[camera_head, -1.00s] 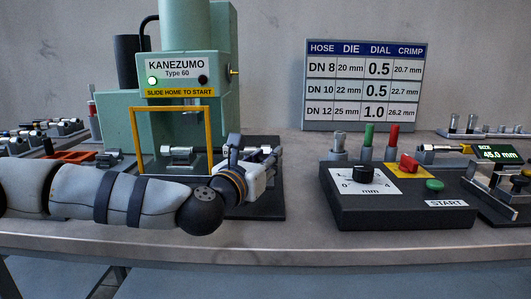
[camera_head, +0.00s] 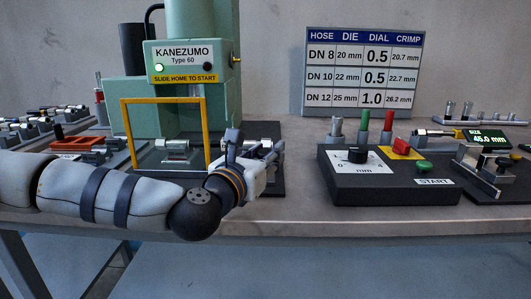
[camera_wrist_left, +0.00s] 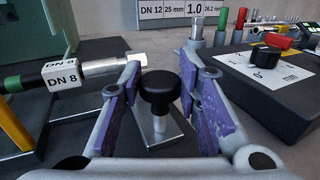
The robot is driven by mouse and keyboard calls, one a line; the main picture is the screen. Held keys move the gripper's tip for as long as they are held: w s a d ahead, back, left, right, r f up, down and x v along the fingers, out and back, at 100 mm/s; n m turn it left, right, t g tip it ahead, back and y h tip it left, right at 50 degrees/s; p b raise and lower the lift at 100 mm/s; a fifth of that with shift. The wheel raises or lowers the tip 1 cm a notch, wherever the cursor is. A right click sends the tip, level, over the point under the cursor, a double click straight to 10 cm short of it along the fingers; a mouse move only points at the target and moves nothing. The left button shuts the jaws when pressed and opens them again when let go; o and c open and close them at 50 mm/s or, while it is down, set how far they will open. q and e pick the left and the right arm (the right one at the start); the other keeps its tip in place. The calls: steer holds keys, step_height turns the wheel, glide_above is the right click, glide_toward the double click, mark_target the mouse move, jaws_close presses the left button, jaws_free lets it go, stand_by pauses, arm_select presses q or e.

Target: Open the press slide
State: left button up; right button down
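The press slide is a flat plate under a yellow guard frame (camera_head: 123,130), in front of the green press (camera_head: 225,95). The frame stands forward of the press column. A metal hose fitting (camera_head: 176,146) sits on the slide behind the frame. In the left wrist view a round black knob (camera_wrist_left: 158,88) stands on a metal post on a small plate. In the head view my left gripper (camera_head: 247,165) hides the knob. My right gripper is not in view.
A black control box (camera_head: 350,205) with a dial and green START button stands to the right. A DN 8 hose piece (camera_wrist_left: 62,76) lies left of the fingers. Fittings in racks (camera_head: 45,120) fill the left of the table. The front table edge is close below my arm.

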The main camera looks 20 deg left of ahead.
arm_select(q)
steer(key=shift+o, duration=1.1)
steer(key=s, duration=0.5)
steer(key=s+a, duration=0.1)
steer(key=s, duration=0.1)
steer(key=shift+s, duration=0.25)
